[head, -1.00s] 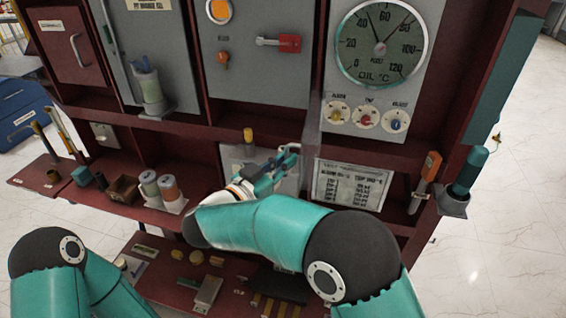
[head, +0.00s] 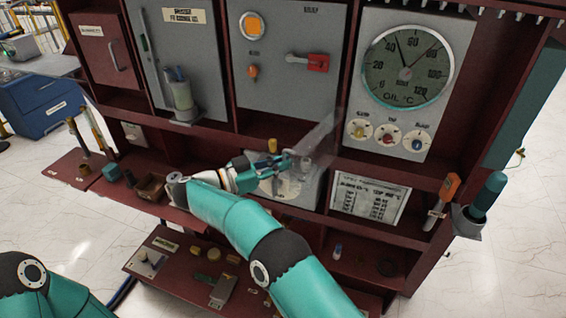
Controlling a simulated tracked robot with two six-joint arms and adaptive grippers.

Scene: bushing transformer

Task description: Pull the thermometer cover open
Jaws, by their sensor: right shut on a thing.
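The oil thermometer (head: 407,66) is a round dial with a teal rim on a grey panel at the upper right. A clear, see-through cover (head: 321,138) stands out from the panel's lower left side, swung away from the dial. My right gripper (head: 284,164) is shut at the cover's outer lower edge, left of and below the dial. The fingertips overlap the clear sheet, so the exact contact is hard to see. My left arm shows at the bottom left corner, but its gripper is out of view.
Three small knobs (head: 387,135) sit below the dial. A red-handled switch (head: 316,62) is on the middle panel. A printed chart (head: 370,198) and an orange-handled tool (head: 441,200) are on the right. A lower shelf (head: 185,293) holds small parts.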

